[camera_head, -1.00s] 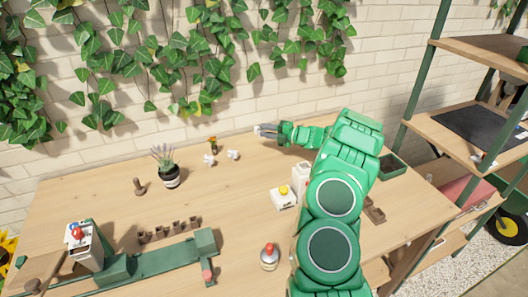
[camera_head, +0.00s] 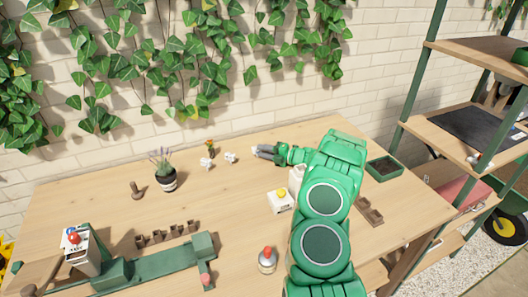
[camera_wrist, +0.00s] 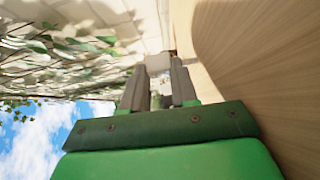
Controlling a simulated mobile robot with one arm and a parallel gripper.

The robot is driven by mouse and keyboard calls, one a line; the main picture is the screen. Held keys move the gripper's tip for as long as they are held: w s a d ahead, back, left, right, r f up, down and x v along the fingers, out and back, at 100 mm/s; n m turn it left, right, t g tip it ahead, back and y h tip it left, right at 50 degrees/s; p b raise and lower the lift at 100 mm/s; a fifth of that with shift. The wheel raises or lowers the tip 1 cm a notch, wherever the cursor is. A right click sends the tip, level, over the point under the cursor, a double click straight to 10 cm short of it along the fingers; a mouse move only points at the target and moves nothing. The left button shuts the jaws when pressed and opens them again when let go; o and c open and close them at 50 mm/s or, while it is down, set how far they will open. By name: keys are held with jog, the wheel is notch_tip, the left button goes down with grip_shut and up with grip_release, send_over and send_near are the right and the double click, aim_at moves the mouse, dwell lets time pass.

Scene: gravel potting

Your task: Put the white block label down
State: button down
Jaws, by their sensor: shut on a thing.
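My gripper (camera_head: 262,151) is at the back of the wooden table, reaching to the left, low near the tabletop. In the wrist view my gripper (camera_wrist: 158,72) has its two grey fingers closed on the white block label (camera_wrist: 158,62), which shows as a small pale block at the fingertips. In the head view the label is only a tiny pale spot at the fingertips. I cannot tell whether it touches the table.
Two white crumpled pieces (camera_head: 206,163) and a small flower (camera_head: 210,146) are left of my gripper. A potted lavender (camera_head: 166,182) stands farther left. A white box with a yellow top (camera_head: 281,202) is nearer. Bare tabletop (camera_head: 235,185) lies between them.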

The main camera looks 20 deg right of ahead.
jog(key=c, duration=0.9)
grip_release()
jog(key=shift+o, duration=0.2)
jog(key=shift+d+r, duration=0.1)
jog(key=shift+d, duration=0.05)
send_over(290, 167)
jog(key=shift+d+r, duration=0.1)
jog(key=shift+r, duration=0.35)
jog(key=shift+w, duration=0.1)
